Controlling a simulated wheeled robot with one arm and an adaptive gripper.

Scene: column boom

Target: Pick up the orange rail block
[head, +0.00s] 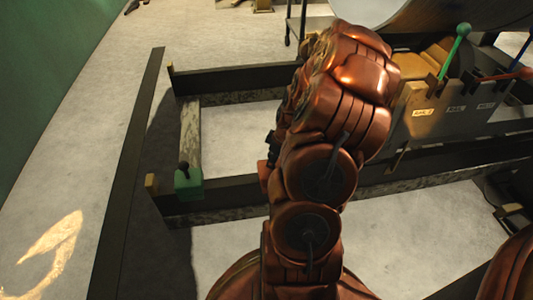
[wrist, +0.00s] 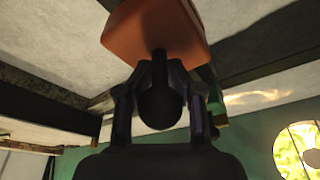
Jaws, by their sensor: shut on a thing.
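The orange rail block (wrist: 155,28) is at the top of the wrist view, with a black stem and round black knob (wrist: 160,105) on it. My gripper (wrist: 159,75) is shut around the stem and knob, with one finger on each side. In the head view a small part of the orange block (head: 264,176) shows at the left edge of my arm, which hides most of it and of my gripper (head: 272,145). I cannot tell whether the block touches the rail.
A green block (head: 188,180) with a black knob sits on the dark rail frame (head: 225,205) to the left. A lever panel (head: 440,112) with green, blue and red handles stands at the right. Pale floor (head: 235,130) lies open inside the frame.

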